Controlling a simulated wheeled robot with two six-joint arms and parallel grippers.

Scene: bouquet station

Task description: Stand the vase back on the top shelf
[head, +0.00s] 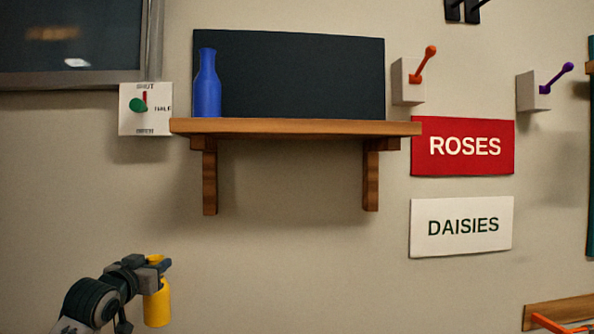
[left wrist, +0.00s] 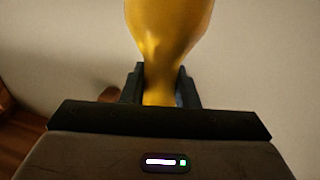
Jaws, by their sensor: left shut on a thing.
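A yellow vase (head: 157,306) hangs in my left gripper (head: 157,265) at the lower left of the head view. The gripper is shut around its narrow neck, with the wider body below. The left wrist view shows the yellow vase (left wrist: 168,35) close up, its neck between the two dark fingers (left wrist: 162,88). A wooden shelf (head: 300,127) is on the wall, above and to the right of the gripper. A blue bottle-shaped vase (head: 208,88) stands upright at the shelf's left end. My right gripper is not in view.
The shelf is bare right of the blue vase, before a dark panel (head: 300,75). A dial plate (head: 146,109) is left of the shelf. Red ROSES (head: 463,147) and white DAISIES (head: 461,227) signs and orange (head: 424,65) and purple (head: 558,78) levers are right. Wall below the shelf is clear.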

